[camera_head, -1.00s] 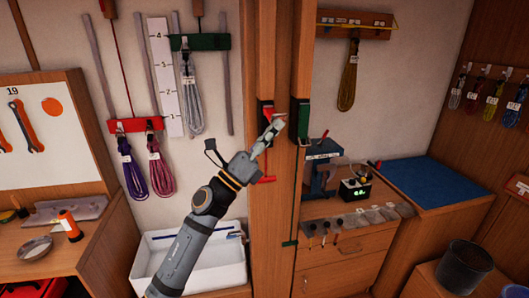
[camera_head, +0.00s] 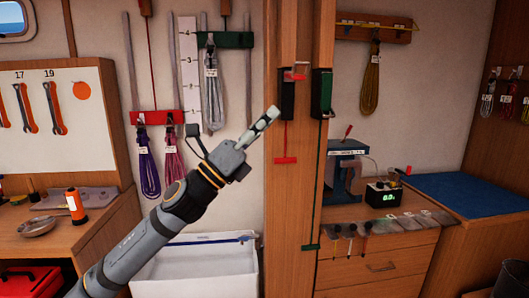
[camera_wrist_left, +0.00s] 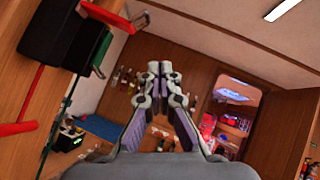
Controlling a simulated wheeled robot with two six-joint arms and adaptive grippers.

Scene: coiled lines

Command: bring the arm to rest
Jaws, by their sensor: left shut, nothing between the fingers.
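My left gripper (camera_head: 262,124) is raised in front of the wall, just left of the wooden post, with its fingers together and nothing between them. In the left wrist view its fingers (camera_wrist_left: 159,72) also meet at the tips, empty. In the head view the arm rises from the lower left, over the white basin. The gripper is apart from the black and red device (camera_head: 287,100) on the post, as far as I can tell. My right gripper is not in view.
The wooden post (camera_head: 293,190) stands close to the right. Coiled lines hang left: purple (camera_head: 148,170), pink (camera_head: 174,165) and grey (camera_head: 212,100). A yellow coil (camera_head: 371,82) hangs right. A white basin (camera_head: 225,270) lies below. A workbench with a blue mat (camera_head: 465,192) is at right.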

